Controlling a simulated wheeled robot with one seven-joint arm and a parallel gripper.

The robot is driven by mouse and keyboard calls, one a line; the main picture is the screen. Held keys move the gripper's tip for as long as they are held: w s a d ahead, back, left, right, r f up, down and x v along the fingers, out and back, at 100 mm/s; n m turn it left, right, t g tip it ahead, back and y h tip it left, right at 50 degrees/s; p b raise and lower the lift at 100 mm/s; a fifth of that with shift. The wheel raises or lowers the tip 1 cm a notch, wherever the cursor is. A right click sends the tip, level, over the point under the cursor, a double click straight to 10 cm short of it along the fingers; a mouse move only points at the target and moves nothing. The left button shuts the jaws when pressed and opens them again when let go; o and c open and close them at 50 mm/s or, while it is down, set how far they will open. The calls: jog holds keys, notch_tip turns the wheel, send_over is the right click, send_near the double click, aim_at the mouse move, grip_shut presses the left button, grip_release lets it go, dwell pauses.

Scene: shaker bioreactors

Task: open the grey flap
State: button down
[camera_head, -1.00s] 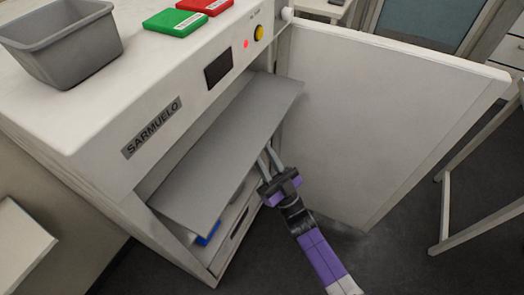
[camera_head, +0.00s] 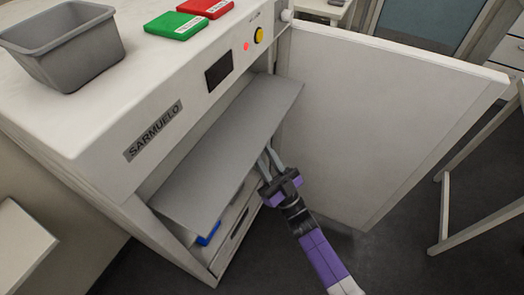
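The grey flap (camera_head: 225,145) is a flat panel at the front opening of the white SARMUELO machine (camera_head: 95,140). It stands tilted outward, with its lower edge away from the machine and a gap beneath it. My gripper (camera_head: 267,153) is at the flap's right part, near its lower edge. Its two fingers point up toward the flap, and their tips are at or under that edge. A small gap shows between the fingers, but I cannot tell whether they touch the flap. A blue item (camera_head: 208,234) shows partly below the flap, inside the machine.
The white door (camera_head: 385,120) stands wide open to the right of my gripper. A grey bin (camera_head: 65,45), a green box (camera_head: 176,25) and a red box (camera_head: 205,8) sit on top of the machine. A table frame (camera_head: 447,215) stands at the far right.

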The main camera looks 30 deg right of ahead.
aim_at(265, 143)
jog(key=shift+s+r+n+g+y+p, duration=0.1)
jog(key=shift+r+n+g+y+p, duration=0.3)
jog(key=shift+r+p, duration=0.55)
jog(key=shift+s+r+n+g+y+p, duration=0.1)
jog(key=shift+r+n+g+p, duration=0.35)
jog(key=shift+p, duration=0.8)
jog(key=shift+r+g, duration=0.25)
jog(key=shift+r, duration=0.55)
jog(key=shift+d, duration=0.1)
jog(key=c, duration=1.3)
grip_release()
jog(key=shift+o, duration=0.2)
jog(key=shift+s+f, duration=0.15)
jog(key=shift+f, duration=0.1)
jog(key=b+v, duration=0.2)
jog(key=v, duration=0.5)
jog(key=shift+s, duration=0.2)
